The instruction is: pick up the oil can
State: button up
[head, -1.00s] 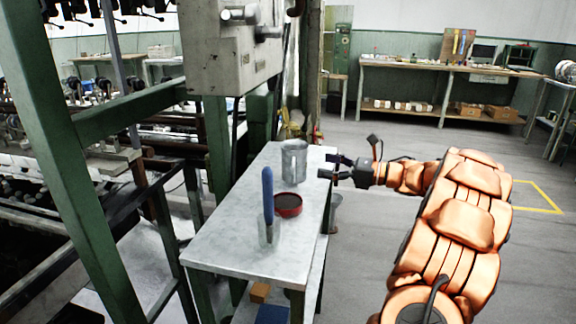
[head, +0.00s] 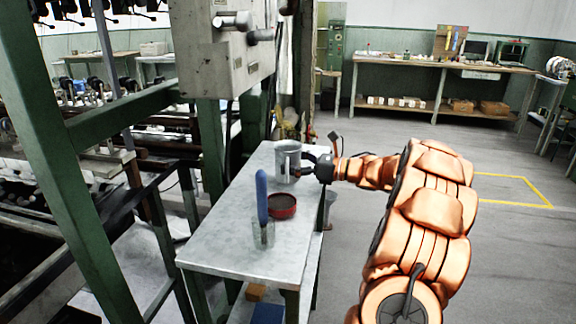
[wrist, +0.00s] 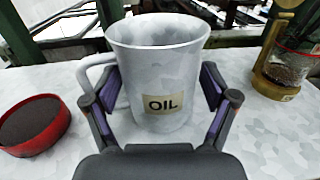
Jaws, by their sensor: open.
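The oil can (head: 287,160) is a grey metal, mug-like vessel standing upright at the far end of the small table. In the wrist view the oil can (wrist: 158,75) shows an "OIL" label and a handle on its left side. My gripper (head: 304,166) reaches in from the right at the can. In the wrist view my gripper (wrist: 157,88) is open, with one finger on each side of the can's body. The left finger lies by the handle and overlaps it. I cannot tell whether either finger touches the can.
A red tin with dark contents (head: 282,206) and a clear glass holding a blue-handled tool (head: 262,200) stand nearer on the table (head: 225,240). A brass-coloured object with a jar (wrist: 285,65) stands right of the can. A green machine frame (head: 60,150) borders the left.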

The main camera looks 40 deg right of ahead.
jog(key=c, duration=1.2)
jog(key=shift+r, duration=0.25)
jog(key=shift+r+b, duration=1.3)
jog(key=shift+r, duration=0.15)
jog(key=b+v, duration=0.1)
jog(key=v, duration=0.7)
jog(key=b+v, duration=0.2)
jog(key=v, duration=0.6)
jog(key=b+v, duration=0.2)
jog(key=v, duration=0.6)
jog(key=shift+w+d+r, duration=0.1)
jog(key=shift+r, duration=0.2)
jog(key=shift+d+p, duration=0.15)
jog(key=shift+p, duration=0.6)
